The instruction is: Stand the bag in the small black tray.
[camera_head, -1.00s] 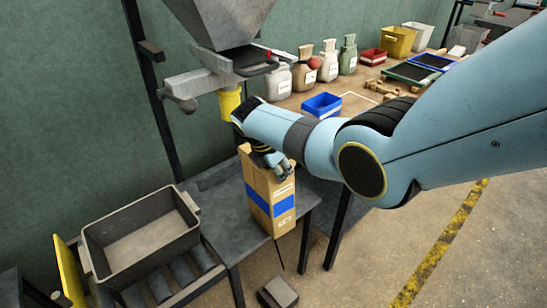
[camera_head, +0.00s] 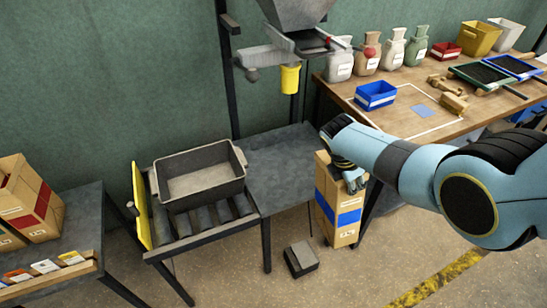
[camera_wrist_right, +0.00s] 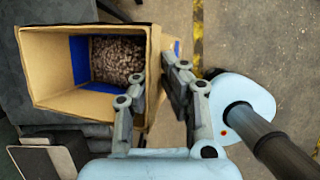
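The bag (camera_head: 326,196) is a tall tan paper bag with a blue band and an open top. Dark grain shows inside it in the right wrist view (camera_wrist_right: 83,103). My right gripper (camera_head: 355,182) is at its top edge. In the right wrist view its fingers (camera_wrist_right: 156,75) are on either side of one bag wall, closed on it. The bag hangs upright right of the grey table, seemingly clear of it. My left gripper is out of view.
The grey table (camera_head: 275,170) between tray and bag is bare, under a hopper (camera_head: 295,12) with a yellow spout (camera_head: 290,79). A small dark box (camera_head: 301,259) is on the floor. A yellow plate (camera_head: 141,205) stands left of the tray.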

